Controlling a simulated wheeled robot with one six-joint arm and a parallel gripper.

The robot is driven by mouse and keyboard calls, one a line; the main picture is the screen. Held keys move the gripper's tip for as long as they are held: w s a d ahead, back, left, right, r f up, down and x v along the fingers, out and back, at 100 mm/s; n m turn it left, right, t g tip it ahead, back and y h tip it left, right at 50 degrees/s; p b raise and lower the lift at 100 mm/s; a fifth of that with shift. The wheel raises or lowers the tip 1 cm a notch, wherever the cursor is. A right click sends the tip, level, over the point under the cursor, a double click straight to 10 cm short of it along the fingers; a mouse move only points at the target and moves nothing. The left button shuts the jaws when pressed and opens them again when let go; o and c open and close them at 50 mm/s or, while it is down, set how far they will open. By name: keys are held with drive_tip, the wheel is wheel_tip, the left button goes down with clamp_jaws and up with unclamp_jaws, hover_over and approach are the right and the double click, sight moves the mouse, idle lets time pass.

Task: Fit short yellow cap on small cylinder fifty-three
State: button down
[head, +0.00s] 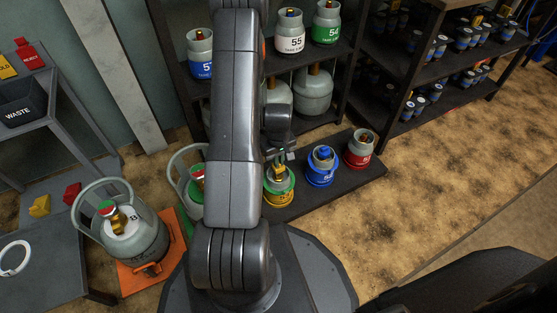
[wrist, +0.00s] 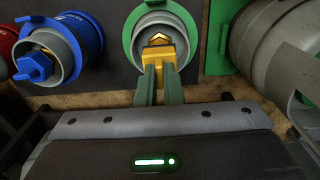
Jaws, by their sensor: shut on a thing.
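My gripper (wrist: 160,72) is shut on a short yellow cap (wrist: 158,42) in the wrist view. The cap lies over the open top of a small grey cylinder (wrist: 146,22) set within a green ring. I cannot tell whether the cap is seated on its valve. In the head view, the small cylinder with a yellow band (head: 278,198) stands below my gripper (head: 281,158), partly behind my arm. Its number is too small to read surely.
A blue-banded cylinder with a blue cap (head: 322,165) and a red-banded one (head: 360,150) stand on the same dark low platform (head: 345,189). A large grey cylinder (wrist: 278,45) is close at the right in the wrist view. Shelves (head: 345,60) rise behind.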

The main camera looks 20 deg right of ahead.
drive_tip(key=shift+f+b, duration=0.5)
drive_tip(key=shift+f, duration=1.25)
drive_tip(key=c, duration=1.5)
unclamp_jaws()
wheel_tip(320, 180, up, 14)
drive_tip(key=p, duration=0.5)
drive_tip(key=shift+p, duration=0.35)
drive_tip(key=shift+f, duration=0.15)
wheel_tip(320, 180, down, 14)
drive_tip(key=b, duration=0.6)
drive_tip(key=shift+r, duration=0.45)
drive_tip(key=shift+p, duration=0.3)
